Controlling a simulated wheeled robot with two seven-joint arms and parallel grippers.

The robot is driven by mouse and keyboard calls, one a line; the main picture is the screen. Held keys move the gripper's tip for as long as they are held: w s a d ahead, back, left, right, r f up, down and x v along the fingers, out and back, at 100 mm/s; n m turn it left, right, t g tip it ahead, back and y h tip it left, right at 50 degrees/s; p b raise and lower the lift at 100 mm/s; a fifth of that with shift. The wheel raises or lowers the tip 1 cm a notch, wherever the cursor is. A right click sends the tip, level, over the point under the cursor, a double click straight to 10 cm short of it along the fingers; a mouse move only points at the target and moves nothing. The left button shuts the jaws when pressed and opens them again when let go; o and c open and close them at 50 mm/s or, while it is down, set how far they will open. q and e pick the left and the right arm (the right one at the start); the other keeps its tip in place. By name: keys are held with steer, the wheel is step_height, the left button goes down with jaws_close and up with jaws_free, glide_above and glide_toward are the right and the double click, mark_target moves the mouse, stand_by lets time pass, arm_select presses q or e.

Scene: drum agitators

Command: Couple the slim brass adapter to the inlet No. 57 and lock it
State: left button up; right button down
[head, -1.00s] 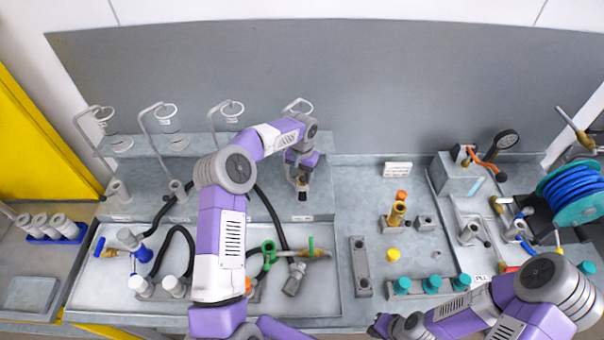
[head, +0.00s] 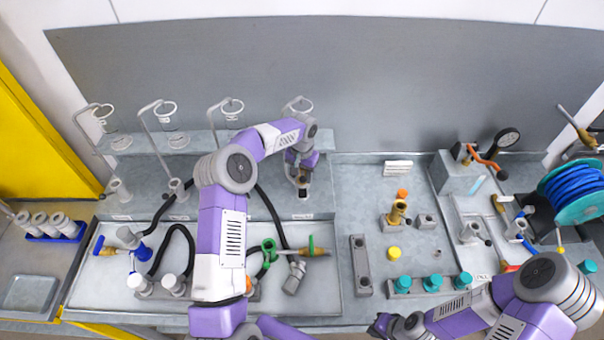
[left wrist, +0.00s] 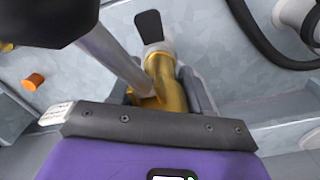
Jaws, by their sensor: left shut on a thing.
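My left gripper (head: 302,178) is at the rightmost pipe stand, above the back edge of the left tray. In the left wrist view its grey fingers (left wrist: 165,92) are shut on a yellow brass piece, which I take to be the slim brass adapter (left wrist: 170,72). A pale collar and a black lever or tab (left wrist: 148,27) show just beyond its far end. I cannot tell whether they are joined to it. No number 57 is readable, so I cannot confirm which inlet this is. My right gripper (head: 381,325) is low at the bottom edge, its jaws unclear.
A slanted grey pipe (left wrist: 112,57) passes close beside my left fingers. Black hoses (head: 268,208) run down into the left tray. A brass fitting with an orange top (head: 397,212), a yellow cap (head: 394,253) and teal-capped parts (head: 432,283) stand on the right bench.

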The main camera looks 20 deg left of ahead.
arm_select(q)
steer(key=shift+s+f, duration=0.1)
steer(key=shift+f, duration=0.1)
steer(key=o, duration=1.3)
step_height(320, 180, up, 12)
steer(key=p, duration=0.7)
steer(key=shift+f, duration=0.25)
steer(key=shift+r, duration=2.8)
